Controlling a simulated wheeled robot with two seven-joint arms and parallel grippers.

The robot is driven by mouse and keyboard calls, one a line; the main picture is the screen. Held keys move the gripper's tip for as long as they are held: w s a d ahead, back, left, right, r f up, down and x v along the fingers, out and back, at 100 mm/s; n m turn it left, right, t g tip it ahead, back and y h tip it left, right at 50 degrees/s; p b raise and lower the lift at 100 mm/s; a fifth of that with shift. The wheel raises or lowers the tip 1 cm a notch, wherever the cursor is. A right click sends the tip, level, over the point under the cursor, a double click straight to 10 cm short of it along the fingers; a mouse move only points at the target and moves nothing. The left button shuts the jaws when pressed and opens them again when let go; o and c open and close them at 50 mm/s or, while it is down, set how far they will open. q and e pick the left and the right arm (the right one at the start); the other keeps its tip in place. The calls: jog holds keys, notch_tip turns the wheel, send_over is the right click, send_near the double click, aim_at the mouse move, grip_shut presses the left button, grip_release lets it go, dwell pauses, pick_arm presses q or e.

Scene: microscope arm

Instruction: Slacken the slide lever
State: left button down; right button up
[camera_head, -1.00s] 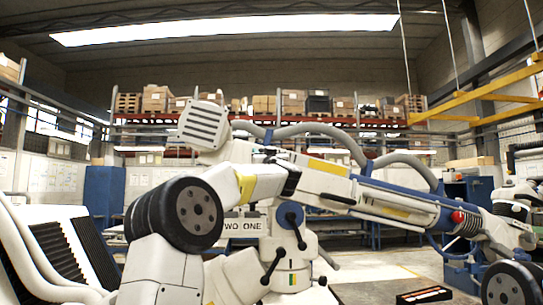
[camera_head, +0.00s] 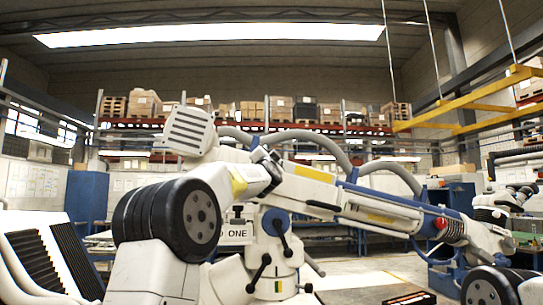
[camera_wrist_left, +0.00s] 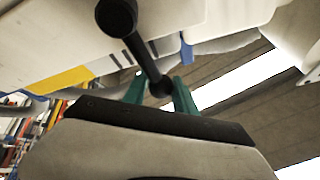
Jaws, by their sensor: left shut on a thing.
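The microscope arm (camera_head: 385,208) is a long white and blue beam with yellow strips and grey hoses. A black slide lever (camera_wrist_left: 141,52) with a large round pivot and a small ball end shows in the left wrist view. The teal fingers of my left gripper (camera_wrist_left: 158,88) are shut around its ball end. In the head view, my left arm (camera_head: 165,215) reaches in from the left to the beam's near end. The finger contact cannot be made out there. My right gripper is out of view.
Other black levers (camera_head: 276,222) sit on the white stand below the beam, near the "ONE" label (camera_head: 237,233). My right arm (camera_head: 487,290) shows at the lower right.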

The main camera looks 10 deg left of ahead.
pick_arm(q)
jog(key=shift+w+d+f+m+h, duration=0.1)
jog(key=shift+d+m+h, duration=0.25)
jog(key=shift+m, duration=0.35)
jog(key=c, duration=1.1)
grip_release()
jog(key=shift+o, duration=0.2)
jog(key=v, duration=0.7)
jog(key=shift+s+f, duration=0.15)
jog(key=shift+s, duration=0.2)
jog(key=shift+h, duration=0.25)
